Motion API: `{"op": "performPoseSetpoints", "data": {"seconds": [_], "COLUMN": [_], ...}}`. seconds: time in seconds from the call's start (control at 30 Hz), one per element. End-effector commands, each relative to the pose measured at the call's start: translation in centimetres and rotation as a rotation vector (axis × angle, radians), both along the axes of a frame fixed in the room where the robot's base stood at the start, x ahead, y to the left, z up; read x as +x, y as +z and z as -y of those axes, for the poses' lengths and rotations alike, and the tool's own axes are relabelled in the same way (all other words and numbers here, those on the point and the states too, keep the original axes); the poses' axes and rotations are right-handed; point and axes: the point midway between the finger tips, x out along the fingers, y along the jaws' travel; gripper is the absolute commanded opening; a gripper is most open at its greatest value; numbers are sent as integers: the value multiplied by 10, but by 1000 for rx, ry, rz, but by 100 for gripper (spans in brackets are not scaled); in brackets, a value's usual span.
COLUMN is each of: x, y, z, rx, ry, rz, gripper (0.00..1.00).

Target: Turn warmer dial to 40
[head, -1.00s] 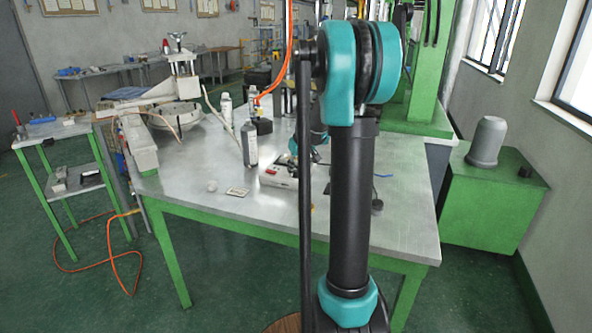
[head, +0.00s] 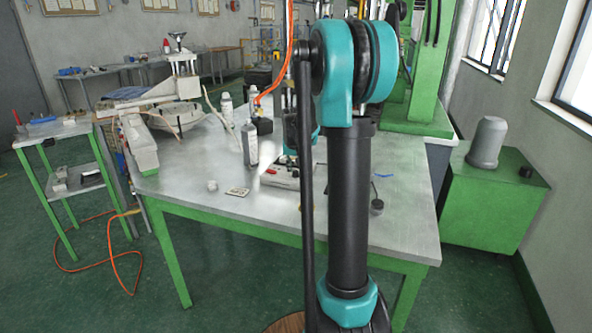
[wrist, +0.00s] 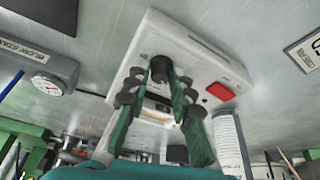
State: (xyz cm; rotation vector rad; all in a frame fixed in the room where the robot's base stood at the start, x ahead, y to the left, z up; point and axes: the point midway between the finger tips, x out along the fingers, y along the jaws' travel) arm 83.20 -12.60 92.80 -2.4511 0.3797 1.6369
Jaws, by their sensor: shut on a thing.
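The warmer is a white box (wrist: 205,62) with a red switch (wrist: 220,92), seen at a tilt in the wrist view. Its black dial (wrist: 160,66) is near the middle of the panel. My gripper (wrist: 162,82) is shut on the dial, with a dark green finger on either side. The dial's scale marks and pointer cannot be read. In the head view the warmer (head: 284,180) lies on the metal table, and my arm hides most of the gripper.

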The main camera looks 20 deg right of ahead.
Motion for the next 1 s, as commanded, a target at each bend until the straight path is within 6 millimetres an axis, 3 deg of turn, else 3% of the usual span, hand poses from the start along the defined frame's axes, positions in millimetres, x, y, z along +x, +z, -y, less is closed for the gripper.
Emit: {"op": "performPoseSetpoints", "data": {"seconds": [0.5,1.0], "x": [2,2], "y": [0,0], "z": [-3,-3], "rx": [-1,0], "ry": [-426,-579], "rz": [0,0], "gripper": [0,0]}}
